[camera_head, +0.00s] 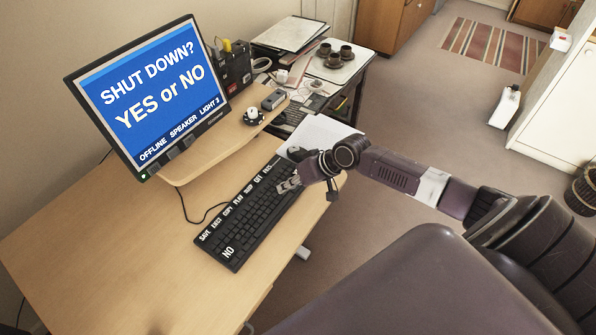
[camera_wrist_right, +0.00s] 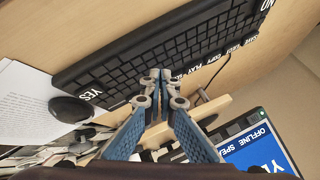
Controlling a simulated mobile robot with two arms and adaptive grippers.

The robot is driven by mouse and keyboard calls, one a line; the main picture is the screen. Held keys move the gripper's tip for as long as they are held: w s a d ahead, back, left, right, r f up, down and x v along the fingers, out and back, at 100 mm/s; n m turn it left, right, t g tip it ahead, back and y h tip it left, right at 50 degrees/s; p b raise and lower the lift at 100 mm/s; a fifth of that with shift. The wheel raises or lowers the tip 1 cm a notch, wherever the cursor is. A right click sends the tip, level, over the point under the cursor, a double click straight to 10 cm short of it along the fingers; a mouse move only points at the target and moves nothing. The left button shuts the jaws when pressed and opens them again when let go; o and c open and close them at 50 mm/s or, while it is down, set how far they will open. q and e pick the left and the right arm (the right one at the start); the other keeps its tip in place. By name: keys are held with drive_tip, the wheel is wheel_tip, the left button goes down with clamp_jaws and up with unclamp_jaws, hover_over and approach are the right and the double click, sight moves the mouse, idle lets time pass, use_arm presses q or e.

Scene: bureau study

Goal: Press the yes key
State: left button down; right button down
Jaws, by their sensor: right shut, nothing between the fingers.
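The black keyboard (camera_head: 250,212) lies on the desk. Its NO key (camera_head: 228,252) is at the near left end. The white YES label (camera_wrist_right: 90,95) shows at the opposite end in the right wrist view; I cannot make it out in the head view. My right gripper (camera_head: 288,184) is over the far half of the keyboard. Its blue fingers (camera_wrist_right: 158,76) are shut and empty, to the right of the YES key in the wrist view. I cannot tell whether the tips touch the keyboard. The monitor (camera_head: 155,88) reads "SHUT DOWN? YES or NO". My left gripper is not in view.
A dark mouse (camera_wrist_right: 70,109) lies beside the YES end, next to white paper (camera_wrist_right: 25,100). A wooden shelf (camera_head: 225,142) behind the keyboard carries small devices. A side table with a tray of cups (camera_head: 338,62) stands beyond. The desk's near left (camera_head: 110,250) is clear.

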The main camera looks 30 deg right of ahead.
drive_tip(key=w+d+r+m+t, duration=0.2)
drive_tip(key=w+d+r, duration=0.4)
drive_tip(key=d, duration=0.3)
drive_tip(key=shift+w+d+r+m+h, duration=0.25)
drive_tip(key=shift+d+r+m+h, duration=0.05)
drive_tip(key=shift+m, duration=0.2)
drive_tip(key=shift+f, duration=0.15)
wheel_tip(320, 180, down, 8)
drive_tip(key=b, duration=0.7)
drive_tip(key=shift+f+b, duration=0.3)
drive_tip(key=shift+b, duration=0.1)
drive_tip(key=shift+f, duration=0.1)
drive_tip(key=shift+f, duration=0.3)
